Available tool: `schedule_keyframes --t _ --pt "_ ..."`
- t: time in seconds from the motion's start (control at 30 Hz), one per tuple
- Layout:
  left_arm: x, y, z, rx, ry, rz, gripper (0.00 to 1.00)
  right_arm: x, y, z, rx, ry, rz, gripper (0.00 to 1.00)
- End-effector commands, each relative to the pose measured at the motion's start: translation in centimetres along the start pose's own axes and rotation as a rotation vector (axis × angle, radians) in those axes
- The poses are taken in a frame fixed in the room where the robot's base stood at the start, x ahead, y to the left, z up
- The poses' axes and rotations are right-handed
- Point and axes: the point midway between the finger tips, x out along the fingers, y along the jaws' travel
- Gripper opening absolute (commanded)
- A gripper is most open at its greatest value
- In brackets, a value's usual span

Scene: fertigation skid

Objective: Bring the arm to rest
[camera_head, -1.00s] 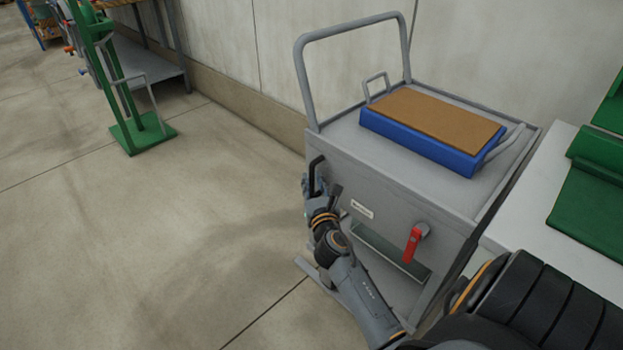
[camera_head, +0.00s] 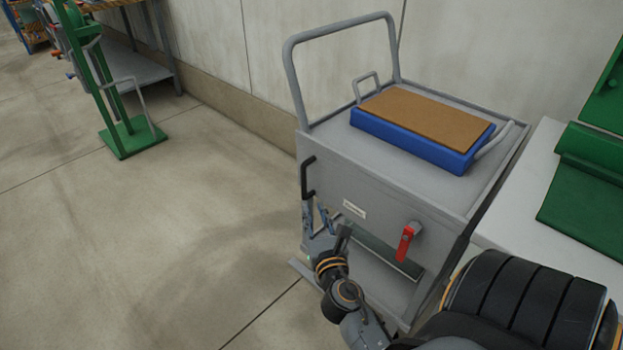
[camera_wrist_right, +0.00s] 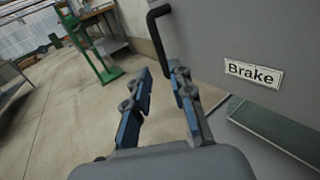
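My right gripper (camera_head: 327,226) is in front of the grey cart's front panel, below and apart from its black handle (camera_head: 307,178). In the right wrist view the gripper (camera_wrist_right: 160,85) has its two fingers spread with nothing between them. The black handle (camera_wrist_right: 156,34) stands beyond the fingertips there. My right arm comes in from the bottom right of the head view. My left gripper does not show in either view.
The grey cart (camera_head: 380,205) carries a blue box with a brown top (camera_head: 425,128). A red lever (camera_head: 405,243) and a Brake label (camera_wrist_right: 254,73) are on its front. A white table with green parts (camera_head: 585,200) stands at right.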

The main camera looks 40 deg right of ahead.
Motion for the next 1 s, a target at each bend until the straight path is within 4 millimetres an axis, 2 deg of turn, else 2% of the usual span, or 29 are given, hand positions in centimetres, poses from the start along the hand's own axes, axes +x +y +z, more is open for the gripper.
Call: schedule_keyframes --t 0.67,0.77,0.87,1.0 --pt "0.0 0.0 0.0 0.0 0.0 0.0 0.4 -0.4 0.0 -0.1 0.016 0.004 -0.001 0.23" --pt "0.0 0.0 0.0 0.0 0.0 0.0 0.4 -0.6 -0.1 -1.0 0.136 0.036 -0.017 0.23" --pt "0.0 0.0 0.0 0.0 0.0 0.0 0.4 -1.2 -0.1 -3.3 0.401 0.112 -0.062 0.23" --pt "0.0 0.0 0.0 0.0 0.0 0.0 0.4 -3.3 0.4 -8.6 0.915 0.283 -0.209 0.23"
